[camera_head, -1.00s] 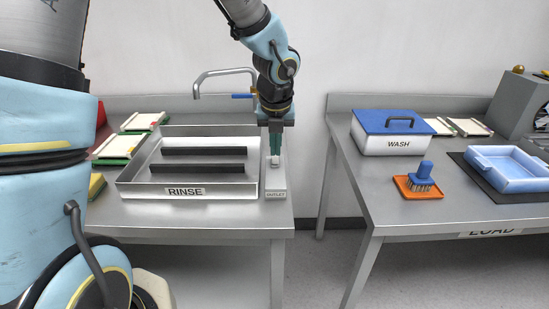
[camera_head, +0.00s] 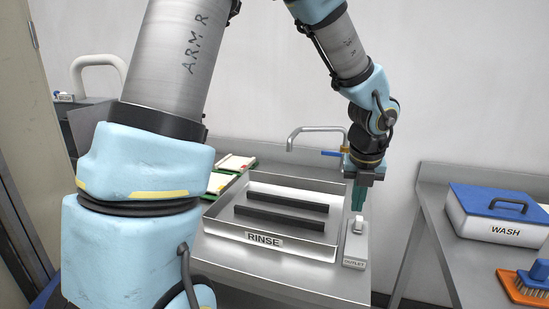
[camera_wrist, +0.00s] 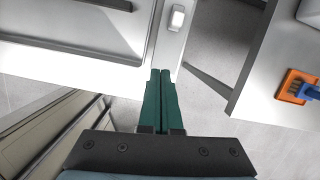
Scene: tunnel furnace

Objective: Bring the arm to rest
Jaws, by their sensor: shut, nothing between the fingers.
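My gripper (camera_head: 358,198) has green fingers pointing down, beside the right end of the rinse tray. The fingers are pressed together with nothing between them, as the wrist view (camera_wrist: 160,76) also shows. In the head view they overlap the top of a small white switch (camera_head: 357,226) on the outlet box (camera_head: 354,250). In the wrist view the switch (camera_wrist: 178,17) lies beyond the fingertips, apart from them in the picture. My arm reaches across from the left, bent at the elbow, with its forearm slanting down to the right.
The rinse tray (camera_head: 325,253) with two dark bars stands on a steel table under a tap (camera_head: 318,129). Boards (camera_head: 222,182) lie left of it. On the right table are a blue-lidded wash box (camera_head: 490,228) and an orange tray with a brush (camera_head: 536,275). A gap separates the tables.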

